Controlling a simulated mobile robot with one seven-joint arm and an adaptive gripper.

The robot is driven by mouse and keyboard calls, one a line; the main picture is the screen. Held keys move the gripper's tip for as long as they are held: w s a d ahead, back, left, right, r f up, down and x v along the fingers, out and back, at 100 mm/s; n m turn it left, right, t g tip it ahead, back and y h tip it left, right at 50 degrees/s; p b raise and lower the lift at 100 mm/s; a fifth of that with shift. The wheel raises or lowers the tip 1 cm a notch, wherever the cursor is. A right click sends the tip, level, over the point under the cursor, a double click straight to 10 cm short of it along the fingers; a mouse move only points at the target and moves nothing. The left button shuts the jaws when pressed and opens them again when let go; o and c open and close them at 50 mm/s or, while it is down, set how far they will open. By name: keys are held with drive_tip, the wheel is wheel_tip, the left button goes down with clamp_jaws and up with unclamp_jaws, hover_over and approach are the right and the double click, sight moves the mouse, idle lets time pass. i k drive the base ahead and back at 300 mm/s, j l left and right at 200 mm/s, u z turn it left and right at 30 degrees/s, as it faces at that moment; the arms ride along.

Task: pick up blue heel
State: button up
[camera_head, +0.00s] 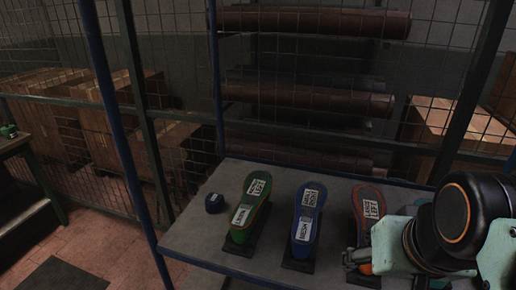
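My gripper (357,262) shows partly at the lower right, in front of a reddish sole (369,203), well to the right of the blue heel. Its fingertips are not clear enough to tell open from shut. Something orange shows beside it.
A wire mesh fence with blue and dark posts (118,120) stands behind and left of the table. Brown rolls (310,22) and cardboard boxes (60,110) are beyond it.

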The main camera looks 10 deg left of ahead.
sight(214, 202)
drive_tip(key=u, duration=1.15)
drive_tip(key=k+l+z, duration=0.1)
drive_tip(key=z, duration=2.25)
drive_tip(key=u, duration=2.4)
